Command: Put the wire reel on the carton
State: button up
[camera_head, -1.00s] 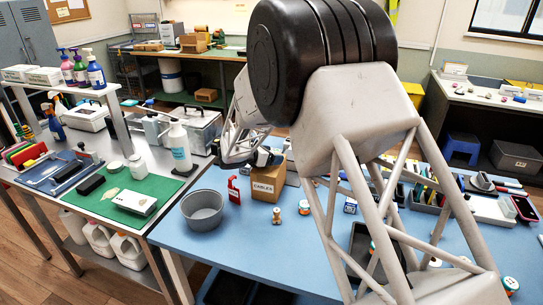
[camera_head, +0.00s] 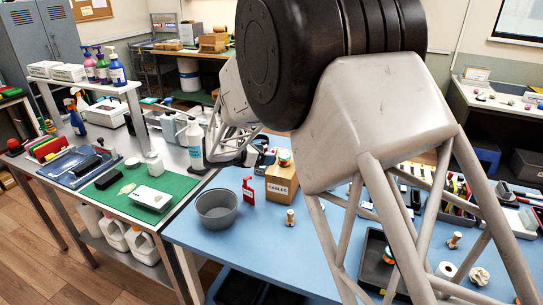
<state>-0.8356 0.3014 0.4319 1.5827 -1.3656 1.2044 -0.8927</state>
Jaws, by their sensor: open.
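The carton (camera_head: 281,184), a brown box marked CABLES, stands on the blue table right of the grey bowl. A small wire reel (camera_head: 284,158) with a teal top and an orange-red band shows at the carton's top and appears to rest on it. My gripper (camera_head: 265,157) is small and dark, just left of the reel at the carton's back left edge. It is open, and its fingers are partly hidden. Whether it touches the reel cannot be told. My large arm link covers the area right of the carton.
A grey bowl (camera_head: 217,208) and a red tag-like item (camera_head: 249,190) stand left of the carton. A wooden spool (camera_head: 290,217) stands in front of it. A dark tray (camera_head: 376,262) and several small rolls lie to the right, partly behind my arm.

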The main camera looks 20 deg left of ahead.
jog(key=shift+s+a+r, duration=0.15)
jog(key=shift+s+a, duration=0.05)
jog(key=shift+s, duration=0.15)
dwell(0.7)
jog(key=s+d+r+m+g, duration=0.1)
jog(key=d+r+m+g, duration=0.2)
jog(key=d, duration=0.7)
jog(key=s+d+r+m+g, duration=0.1)
jog(key=d+r+m, duration=0.3)
jog(key=d, duration=0.5)
jog(key=s+d+r+m+g+y, duration=0.1)
jog(key=s+d+r+m+g, duration=0.15)
jog(key=s+d, duration=0.4)
jog(key=s+d+r+m+g, duration=0.1)
jog(key=s+d+r+m, duration=0.2)
jog(key=d, duration=0.7)
jog(key=s+d+r+m+g+y, duration=0.1)
jog(key=s+d+r+m, duration=0.1)
jog(key=s+d+m, duration=0.45)
jog(key=s+d+m+y, duration=0.1)
jog(key=s+d+m, duration=0.2)
jog(key=s, duration=0.4)
jog(key=s+d+f+m+y, duration=0.1)
jog(key=s+d+m, duration=0.3)
jog(key=s, duration=0.4)
jog(key=s+d+f+m+y, duration=0.1)
jog(key=s+d+m+y, duration=0.2)
jog(key=s+d, duration=0.3)
jog(key=shift+s, duration=0.85)
